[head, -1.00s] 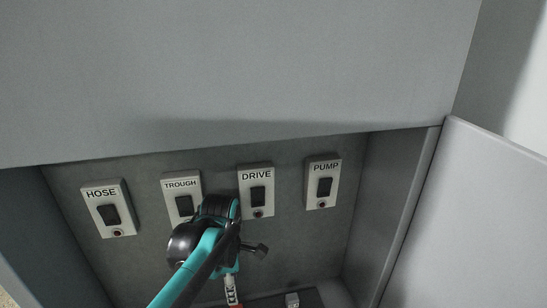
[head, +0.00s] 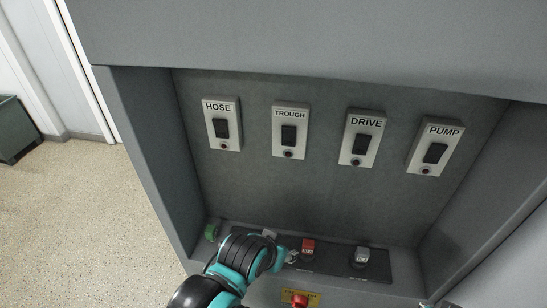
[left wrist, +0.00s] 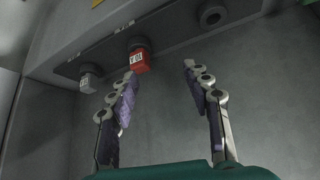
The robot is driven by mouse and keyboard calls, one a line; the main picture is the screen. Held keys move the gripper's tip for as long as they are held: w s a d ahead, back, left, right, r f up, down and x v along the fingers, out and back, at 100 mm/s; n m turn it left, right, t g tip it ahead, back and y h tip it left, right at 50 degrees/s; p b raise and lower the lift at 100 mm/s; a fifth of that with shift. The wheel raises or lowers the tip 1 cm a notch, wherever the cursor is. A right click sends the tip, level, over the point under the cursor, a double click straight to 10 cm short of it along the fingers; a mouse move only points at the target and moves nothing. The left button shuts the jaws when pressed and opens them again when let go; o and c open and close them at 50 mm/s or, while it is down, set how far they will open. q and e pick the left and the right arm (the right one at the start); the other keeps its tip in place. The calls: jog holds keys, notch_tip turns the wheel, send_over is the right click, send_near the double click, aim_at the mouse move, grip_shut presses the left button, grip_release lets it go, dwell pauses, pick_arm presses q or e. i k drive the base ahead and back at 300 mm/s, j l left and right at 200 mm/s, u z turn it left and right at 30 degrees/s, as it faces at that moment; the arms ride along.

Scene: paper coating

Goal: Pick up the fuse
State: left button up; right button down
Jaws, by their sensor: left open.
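A red fuse (head: 307,246) with a white label stands on the dark strip at the bottom of the cabinet. It also shows in the left wrist view (left wrist: 138,63). A grey fuse (head: 362,255) stands to its right, also seen in the left wrist view (left wrist: 89,82). My left gripper (head: 281,246) is just left of the red fuse in the head view. In the left wrist view its two fingers (left wrist: 160,71) are spread with nothing between them, and one fingertip is close to the red fuse. Whether they touch is unclear.
The cabinet back carries HOSE (head: 222,124), TROUGH (head: 290,131), DRIVE (head: 362,138) and PUMP (head: 435,146) switches. An empty round socket (left wrist: 212,15) shows in the left wrist view. A green cylinder (head: 211,230) is at the left corner, a red button (head: 300,299) at the front.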

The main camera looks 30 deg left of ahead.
aim_at(210, 231)
jog(key=k+u, duration=0.2)
jog(key=u, duration=1.35)
